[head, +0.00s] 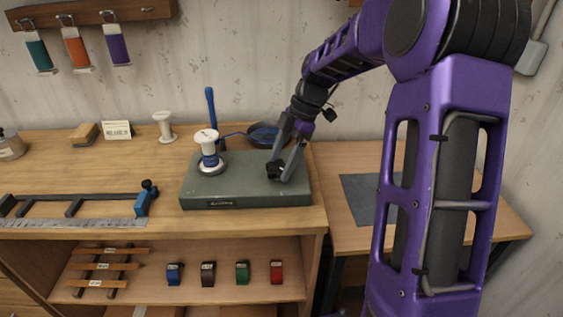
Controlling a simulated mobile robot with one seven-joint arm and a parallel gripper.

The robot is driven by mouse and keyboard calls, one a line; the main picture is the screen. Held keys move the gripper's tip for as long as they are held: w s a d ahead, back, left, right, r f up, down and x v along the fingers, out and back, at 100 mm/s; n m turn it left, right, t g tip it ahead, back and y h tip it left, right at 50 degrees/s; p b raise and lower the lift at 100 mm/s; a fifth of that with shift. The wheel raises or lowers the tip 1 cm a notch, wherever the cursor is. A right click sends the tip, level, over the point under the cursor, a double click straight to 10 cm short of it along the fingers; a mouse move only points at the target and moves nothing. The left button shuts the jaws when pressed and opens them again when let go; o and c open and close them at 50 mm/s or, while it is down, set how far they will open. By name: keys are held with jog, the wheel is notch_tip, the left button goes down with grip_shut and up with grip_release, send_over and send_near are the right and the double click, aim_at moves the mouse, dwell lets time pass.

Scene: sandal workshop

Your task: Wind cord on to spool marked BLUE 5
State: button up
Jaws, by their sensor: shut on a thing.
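A white spool with a band of blue cord (209,150) stands upright on a round metal seat on the grey-green winder base (260,197). Any marking on the spool is too small to read. A thin blue strand runs from the spool's side toward a dark round dish (264,131) behind the base, which holds blue cord. My gripper (278,170) points down over the right part of the base, apart from the spool. It is shut on a small dark thing between its fingertips, which I cannot identify clearly.
A blue upright handle (211,106) stands behind the spool. An empty white spool (163,126) and a small card (117,130) are at the back left. A ruler with a blue stop (142,204) lies front left. Small coloured items, including a red one (276,271), sit on the shelf below.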

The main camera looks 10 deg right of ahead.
jog(key=m+t+b, duration=0.1)
jog(key=m, duration=0.2)
jog(key=m+t+b, duration=0.1)
jog(key=m, duration=0.2)
jog(key=shift+s+a+f+m+h+b, duration=0.1)
jog(key=shift+s+m+h+b, duration=0.1)
jog(key=shift+m+h+b, duration=0.1)
jog(key=m+t, duration=0.1)
jog(key=m, duration=0.1)
jog(key=m+t+h+b, duration=0.1)
jog(key=m, duration=0.1)
jog(key=shift+s+a, duration=0.15)
jog(key=m+h, duration=0.1)
jog(key=m, duration=0.2)
jog(key=m+t, duration=0.1)
jog(key=m, duration=0.1)
jog(key=shift+a+m+h, duration=0.2)
jog(key=shift+m+h, duration=0.2)
jog(key=m+h, duration=0.1)
jog(key=m, duration=0.1)
jog(key=m+h, duration=0.1)
jog(key=m, duration=0.2)
jog(key=shift+a, duration=0.15)
jog(key=shift+m, duration=0.3)
jog(key=o, duration=1.2)
jog(key=shift+r, duration=0.2)
